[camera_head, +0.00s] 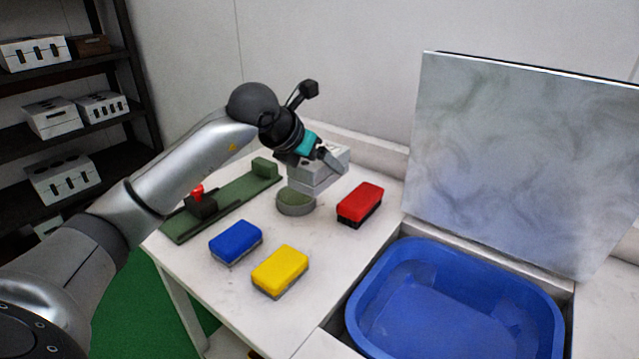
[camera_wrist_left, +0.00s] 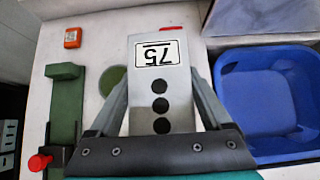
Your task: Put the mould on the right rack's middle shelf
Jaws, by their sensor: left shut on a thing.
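My left gripper (camera_head: 322,155) is shut on a pale grey mould (camera_head: 318,178) and holds it over the white table, above a round green pad (camera_head: 296,203). In the left wrist view the mould (camera_wrist_left: 160,85) sits between the two fingers of the gripper (camera_wrist_left: 158,100). It bears a "75" label, upside down in that view, and a row of dark round holes. A dark rack (camera_head: 138,75) stands at the left of the head view, with several similar moulds on its shelves. I cannot tell whether it is the right rack. My right gripper is not in view.
A green fixture (camera_head: 228,200) with a red knob (camera_head: 197,191) lies left of the pad. Blue (camera_head: 236,240), yellow (camera_head: 280,268) and red (camera_head: 360,202) blocks lie on the table (camera_head: 205,285). A blue basin (camera_head: 375,285) and an upright grey panel (camera_head: 520,150) are at right.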

